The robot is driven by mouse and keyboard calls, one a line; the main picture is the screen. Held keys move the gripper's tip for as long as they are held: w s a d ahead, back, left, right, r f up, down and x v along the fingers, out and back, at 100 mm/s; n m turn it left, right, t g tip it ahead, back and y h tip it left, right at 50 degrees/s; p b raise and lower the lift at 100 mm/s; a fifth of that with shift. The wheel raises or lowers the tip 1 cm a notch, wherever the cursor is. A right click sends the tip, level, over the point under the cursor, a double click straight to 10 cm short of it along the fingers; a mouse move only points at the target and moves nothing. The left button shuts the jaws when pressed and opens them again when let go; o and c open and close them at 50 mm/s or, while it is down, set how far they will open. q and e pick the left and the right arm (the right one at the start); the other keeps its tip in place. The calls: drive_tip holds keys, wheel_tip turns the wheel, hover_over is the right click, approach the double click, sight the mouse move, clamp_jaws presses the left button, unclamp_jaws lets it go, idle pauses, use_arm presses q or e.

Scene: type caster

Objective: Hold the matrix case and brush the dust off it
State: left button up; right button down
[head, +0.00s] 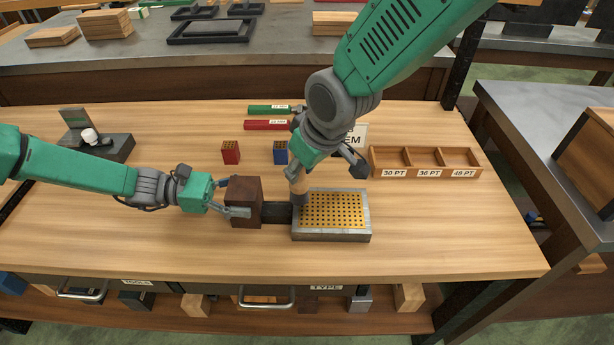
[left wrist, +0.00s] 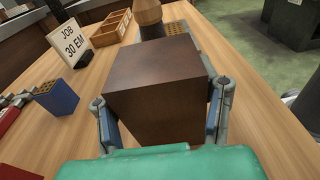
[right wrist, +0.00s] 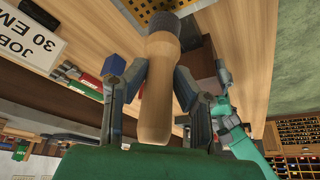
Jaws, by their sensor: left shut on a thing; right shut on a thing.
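The matrix case (head: 362,236) is a grey metal frame with a gold perforated face, lying flat on the bench. A dark bar joins it to a brown wooden block (head: 244,190) at its left. My left gripper (head: 236,211) is shut on this block; its fingers sit on both sides of it in the left wrist view (left wrist: 165,115). My right gripper (head: 298,171) is shut on the wooden handle of a brush (right wrist: 155,95). The brush's dark bristles point down at the case's left edge; whether they touch is unclear. No dust can be made out.
A three-compartment wooden tray (head: 424,160) stands right of the case. A red block (head: 231,152), a blue block (head: 280,152) and a job sign (head: 355,136) stand behind. Green and red bars lie farther back. The front bench strip is clear.

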drive_tip(key=shift+r, duration=2.8)
use_arm(q)
drive_tip(key=o, duration=1.3)
drive_tip(key=shift+c, duration=0.2)
use_arm(e)
drive_tip(key=shift+d, duration=0.1)
use_arm(q)
drive_tip(key=a, duration=0.8)
drive_tip(key=a+r, duration=0.1)
drive_tip(key=a, duration=0.3)
drive_tip(key=shift+w, duration=0.25)
